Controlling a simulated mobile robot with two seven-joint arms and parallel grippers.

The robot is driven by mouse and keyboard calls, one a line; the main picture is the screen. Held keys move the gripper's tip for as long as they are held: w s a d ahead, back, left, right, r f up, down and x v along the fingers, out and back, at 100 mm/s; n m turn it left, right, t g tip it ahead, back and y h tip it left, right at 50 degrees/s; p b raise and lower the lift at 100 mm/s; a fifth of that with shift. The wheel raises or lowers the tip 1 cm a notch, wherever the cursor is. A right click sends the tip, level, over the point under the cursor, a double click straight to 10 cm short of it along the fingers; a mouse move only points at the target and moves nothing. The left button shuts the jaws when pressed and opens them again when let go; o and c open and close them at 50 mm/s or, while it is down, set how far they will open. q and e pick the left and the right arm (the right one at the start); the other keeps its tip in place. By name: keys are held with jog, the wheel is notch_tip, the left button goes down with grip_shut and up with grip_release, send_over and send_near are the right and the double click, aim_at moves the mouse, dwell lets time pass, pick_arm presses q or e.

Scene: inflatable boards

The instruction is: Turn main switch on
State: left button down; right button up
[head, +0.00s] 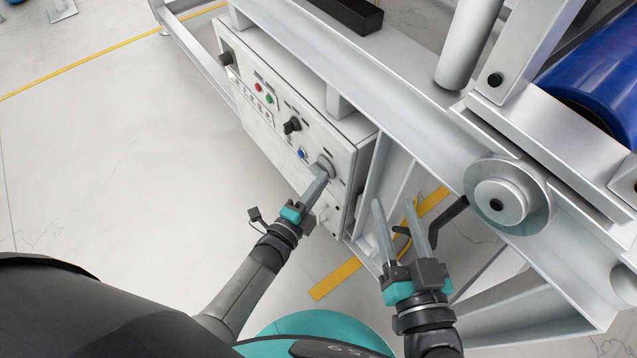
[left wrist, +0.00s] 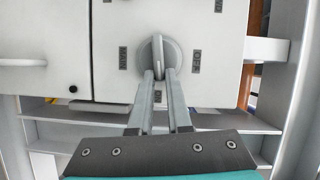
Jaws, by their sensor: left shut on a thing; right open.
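The main switch (head: 325,163) is a round grey rotary switch at the near right end of the white control panel (head: 262,128). It also shows in the left wrist view (left wrist: 172,50), with a raised grip bar standing upright in that picture. Small dark labels surround it; one to its right reads OFF. My left gripper (head: 323,174) is shut on the switch's grip bar, and its two fingertips show in the left wrist view (left wrist: 160,76). My right gripper (head: 393,204) is open and empty, right of the panel beside the metal frame.
The panel also carries a blue button (head: 302,154), a black knob (head: 291,125), and red and green buttons. The grey machine frame (head: 395,100) runs above and right of the panel, with a roller hub (head: 497,205) further right. Open floor lies to the left.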

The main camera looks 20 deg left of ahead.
pick_arm(q)
jog(key=shift+f+m, duration=0.25)
jog(key=shift+m, duration=0.25)
jog(key=shift+m+t, duration=0.3)
pick_arm(e)
jog(key=shift+s+r, duration=0.1)
pick_arm(q)
jog(key=c, duration=0.9)
grip_release()
jog(key=shift+o, duration=0.2)
jog(key=p+v, duration=0.3)
jog(key=v, duration=1.2)
jog(key=shift+s, duration=0.15)
pick_arm(e)
jog(key=shift+w+d+f+n+g+h, duration=0.1)
jog(key=shift+d+f+g+h, duration=0.4)
jog(key=shift+d+g, duration=0.35)
jog(key=shift+w+d+f+n+g+h, duration=0.1)
jog(key=shift+d+f+g+h, duration=0.45)
jog(key=shift+g, duration=0.55)
jog(key=shift+w+d+f+n+g+h, duration=0.1)
jog(key=shift+d+f+g+h, duration=0.25)
jog(key=shift+d+f+g, duration=0.45)
